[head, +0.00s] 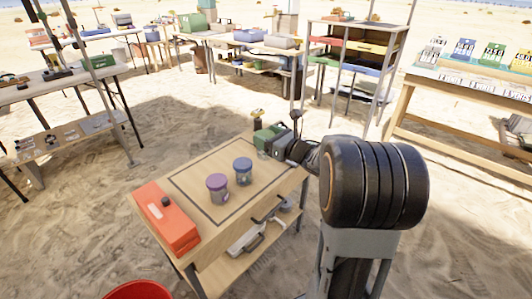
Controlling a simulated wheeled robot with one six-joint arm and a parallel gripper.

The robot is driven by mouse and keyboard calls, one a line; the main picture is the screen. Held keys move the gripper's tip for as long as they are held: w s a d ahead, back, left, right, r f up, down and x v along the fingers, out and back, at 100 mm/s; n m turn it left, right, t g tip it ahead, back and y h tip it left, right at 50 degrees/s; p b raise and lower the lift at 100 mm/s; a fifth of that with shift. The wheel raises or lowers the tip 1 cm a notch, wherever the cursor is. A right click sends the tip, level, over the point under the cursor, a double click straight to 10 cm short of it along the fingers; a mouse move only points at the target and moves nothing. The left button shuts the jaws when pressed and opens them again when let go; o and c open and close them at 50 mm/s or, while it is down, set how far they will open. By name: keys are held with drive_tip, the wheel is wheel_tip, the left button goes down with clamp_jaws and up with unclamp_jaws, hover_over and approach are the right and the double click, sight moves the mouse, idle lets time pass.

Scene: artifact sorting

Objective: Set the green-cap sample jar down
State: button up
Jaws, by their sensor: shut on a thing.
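My gripper (272,143) is at the back right corner of the small wooden table, reaching in from the right. It is shut on the green-cap sample jar, of which I make out only green (266,134) at the jaws. The jaws and my wrist hide much of it, and I cannot tell whether it touches the tabletop. A purple-cap jar (217,188) and a blue-cap jar (243,171) stand upright on the table, inside a dark outlined square (190,177), left of and nearer than my gripper.
An orange-red box (167,217) lies along the table's left edge. The outlined square is bare behind and left of the jars. A lower shelf (232,267) holds items. A red bucket (138,290) is at the bottom edge. Other tables and a shelf unit (358,60) stand farther back on sand.

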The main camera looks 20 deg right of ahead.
drive_tip(key=shift+w+d+f+b, duration=0.4)
drive_tip(key=shift+w+f, duration=0.6)
drive_tip(key=shift+f, duration=0.6)
drive_tip(key=shift+w+d+f+b, duration=0.45)
drive_tip(key=shift+w+f, duration=0.55)
drive_tip(key=shift+f, duration=0.55)
drive_tip(key=shift+w+d+f+b, duration=0.4)
drive_tip(key=shift+w+f, duration=0.6)
drive_tip(key=shift+f, duration=0.6)
drive_tip(key=shift+f+b, duration=0.25)
drive_tip(key=shift+b, duration=0.05)
drive_tip(key=o, duration=1.3)
drive_tip(key=shift+r, duration=0.1)
